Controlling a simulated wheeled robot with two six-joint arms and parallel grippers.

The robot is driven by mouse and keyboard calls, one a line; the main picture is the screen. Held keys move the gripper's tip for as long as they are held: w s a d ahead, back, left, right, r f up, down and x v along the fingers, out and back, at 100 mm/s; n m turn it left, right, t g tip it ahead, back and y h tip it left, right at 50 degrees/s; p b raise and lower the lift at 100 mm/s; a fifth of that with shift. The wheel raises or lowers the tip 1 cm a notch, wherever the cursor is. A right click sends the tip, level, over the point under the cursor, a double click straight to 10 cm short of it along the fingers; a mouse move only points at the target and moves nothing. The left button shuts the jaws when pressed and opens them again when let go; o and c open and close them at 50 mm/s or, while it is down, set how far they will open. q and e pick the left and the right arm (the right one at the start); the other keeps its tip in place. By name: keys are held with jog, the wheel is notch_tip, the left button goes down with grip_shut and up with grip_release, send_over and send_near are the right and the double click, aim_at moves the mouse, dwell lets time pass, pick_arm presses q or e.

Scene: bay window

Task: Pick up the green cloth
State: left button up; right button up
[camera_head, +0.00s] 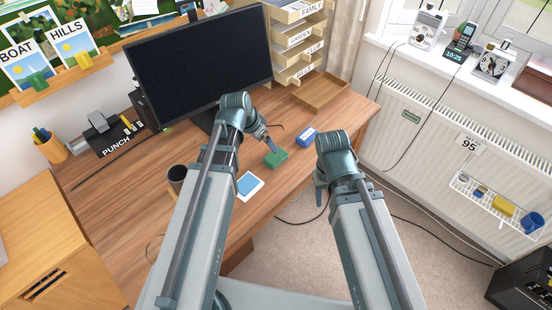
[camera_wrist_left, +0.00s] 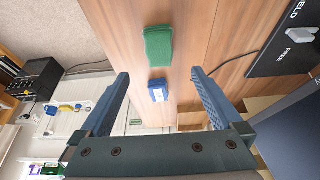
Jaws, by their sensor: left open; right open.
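The green cloth (camera_head: 276,158) lies folded on the wooden desk, near its front edge. It also shows in the left wrist view (camera_wrist_left: 158,47), just beyond the fingertips and between their lines. My left gripper (camera_head: 271,145) is open and empty, close to the cloth on its far side in the head view; I cannot tell its exact height. The wrist view shows its two fingers (camera_wrist_left: 160,76) spread wide. My right gripper (camera_head: 319,190) is open, past the desk's front edge, mostly hidden behind its own wrist.
A blue box (camera_head: 307,137) lies right of the cloth, and a blue-and-white card (camera_head: 249,186) lies to its left. A dark mug (camera_head: 177,176) stands near my left arm. The monitor (camera_head: 200,62) and letter trays (camera_head: 297,45) stand behind.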

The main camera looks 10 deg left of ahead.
pick_arm(q)
jog(key=b, duration=0.6)
send_over(275, 156)
jog(key=s+a, duration=0.1)
jog(key=s, duration=0.1)
jog(key=f, duration=0.6)
jog(key=shift+w+a+f, duration=0.2)
jog(key=shift+f, duration=0.2)
jog(key=b+x, duration=0.5)
jog(key=shift+f, duration=0.15)
jog(key=c, duration=1.2)
jog(key=shift+c, duration=0.2)
jog(key=shift+d+r, duration=0.1)
jog(key=shift+r, duration=0.15)
